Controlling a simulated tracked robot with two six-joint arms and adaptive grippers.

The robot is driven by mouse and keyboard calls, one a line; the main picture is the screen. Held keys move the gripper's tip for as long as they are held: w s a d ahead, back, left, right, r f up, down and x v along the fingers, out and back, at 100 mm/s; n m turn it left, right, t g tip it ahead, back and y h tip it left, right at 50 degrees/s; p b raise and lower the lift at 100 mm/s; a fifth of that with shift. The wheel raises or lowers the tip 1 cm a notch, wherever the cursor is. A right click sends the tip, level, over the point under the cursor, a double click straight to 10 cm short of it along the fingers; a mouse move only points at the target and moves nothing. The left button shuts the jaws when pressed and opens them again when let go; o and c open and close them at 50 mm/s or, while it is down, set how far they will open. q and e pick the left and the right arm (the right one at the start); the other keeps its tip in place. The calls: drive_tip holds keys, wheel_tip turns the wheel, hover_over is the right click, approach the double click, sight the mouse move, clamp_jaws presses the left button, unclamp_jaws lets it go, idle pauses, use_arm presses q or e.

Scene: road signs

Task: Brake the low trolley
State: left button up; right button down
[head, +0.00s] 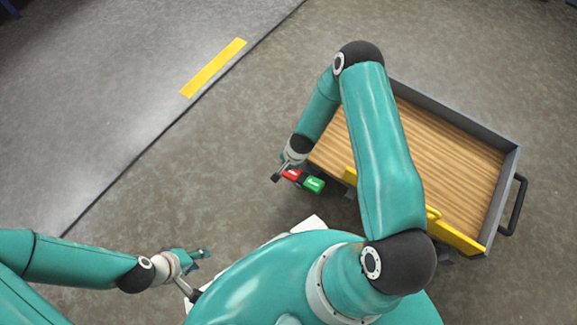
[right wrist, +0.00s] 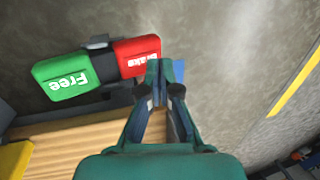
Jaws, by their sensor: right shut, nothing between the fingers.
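The low trolley has a wooden deck with a grey rim (head: 455,118) in the head view. Its pedal has a red half (head: 292,175), marked "Brake", and a green half (head: 314,185), marked "Free". In the right wrist view the red half (right wrist: 138,55) is beside the green half (right wrist: 65,76), with a dark piece between. My right gripper (right wrist: 160,66) is shut and empty, its fingertips at the lower edge of the red half; I cannot tell whether they touch. My left gripper (head: 204,254) is low at the left, away from the trolley; its opening is unclear.
A black push handle (head: 516,206) is at the trolley's right end. A yellow strip (head: 462,238) runs along its near side. A yellow floor mark (head: 213,67) lies at the upper left. The grey floor left of the trolley is clear. My right arm hides part of the deck.

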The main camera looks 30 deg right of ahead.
wheel_tip(320, 180, up, 10)
drive_tip(key=w+a+p, duration=0.1)
drive_tip(key=w+p, duration=0.1)
drive_tip(key=p, duration=0.2)
drive_tip(key=shift+f, duration=0.2)
drive_tip(key=s+a+r+n+g+y, duration=0.1)
drive_tip(key=s+a+r+n, duration=0.2)
drive_tip(key=s+a+n, duration=0.4)
drive_tip(key=s+a+r+n+g+y, duration=0.15)
drive_tip(key=s+a+r+n, duration=0.3)
drive_tip(key=s, duration=0.55)
wheel_tip(320, 180, up, 29)
drive_tip(key=p, duration=2.9)
drive_tip(key=shift+w+a+f+t+p, duration=0.2)
drive_tip(key=shift+w+a+t+p, duration=0.15)
drive_tip(key=shift+w+a, duration=0.1)
drive_tip(key=shift+y, duration=0.25)
